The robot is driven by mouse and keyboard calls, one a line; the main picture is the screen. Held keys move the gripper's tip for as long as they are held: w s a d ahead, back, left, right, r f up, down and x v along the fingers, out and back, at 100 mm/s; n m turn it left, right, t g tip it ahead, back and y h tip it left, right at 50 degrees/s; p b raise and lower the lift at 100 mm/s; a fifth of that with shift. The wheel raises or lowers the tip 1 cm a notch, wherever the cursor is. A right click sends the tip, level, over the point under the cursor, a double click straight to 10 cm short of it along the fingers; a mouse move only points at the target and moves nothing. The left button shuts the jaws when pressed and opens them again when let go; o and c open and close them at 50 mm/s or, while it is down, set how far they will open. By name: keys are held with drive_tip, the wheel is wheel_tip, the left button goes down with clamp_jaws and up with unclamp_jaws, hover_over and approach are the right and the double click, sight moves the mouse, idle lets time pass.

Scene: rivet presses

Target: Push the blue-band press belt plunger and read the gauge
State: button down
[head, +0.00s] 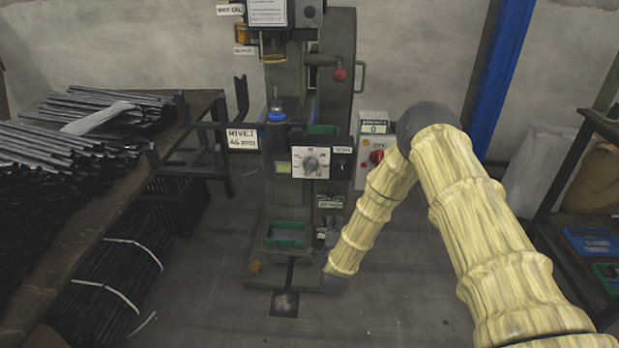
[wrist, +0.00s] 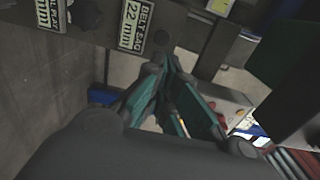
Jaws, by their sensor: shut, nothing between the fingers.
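The press (head: 305,100) with a blue band (head: 277,116) stands in the middle of the head view. In the wrist view, a white plate (wrist: 133,25) reads "BELT SAG 22 mm". A small dark round knob (wrist: 161,38) sits just right of it; I cannot tell for certain that it is the plunger. My gripper (wrist: 171,62) has teal fingers, shut and empty, their tips close below the knob; whether they touch it is unclear. In the head view my arm reaches down to the press's lower right, and the fingers are hard to make out.
A dial panel (head: 311,162) is on the press front, above a green tray (head: 286,234). A bench (head: 75,255) with metal rods stands left. A blue post (head: 505,60) is behind my arm, and a shelf (head: 560,240) stands right. The floor in front is mostly clear.

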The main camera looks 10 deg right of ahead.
drive_tip(key=s+a+f+n+g+y, duration=0.35)
drive_tip(key=s+f+n, duration=0.25)
drive_tip(key=s+f, duration=0.4)
drive_tip(key=s+f+n+g+y, duration=0.1)
drive_tip(key=s+f+n+g, duration=0.25)
drive_tip(key=s, duration=0.75)
drive_tip(key=s+f+n+g, duration=0.2)
drive_tip(key=s+n+g, duration=0.15)
drive_tip(key=s, duration=0.65)
drive_tip(key=s+f+n+g+y, duration=0.1)
drive_tip(key=s+f+n+g, duration=0.25)
drive_tip(key=s, duration=0.75)
drive_tip(key=s+d+r+n+g, duration=0.2)
drive_tip(key=s+n+g, duration=0.15)
drive_tip(key=s, duration=0.75)
wheel_tip(320, 180, up, 20)
drive_tip(key=p, duration=2)
drive_tip(key=shift+s+d+n+h, duration=0.15)
drive_tip(key=shift+s+n+h, duration=0.15)
drive_tip(key=shift+h, duration=0.15)
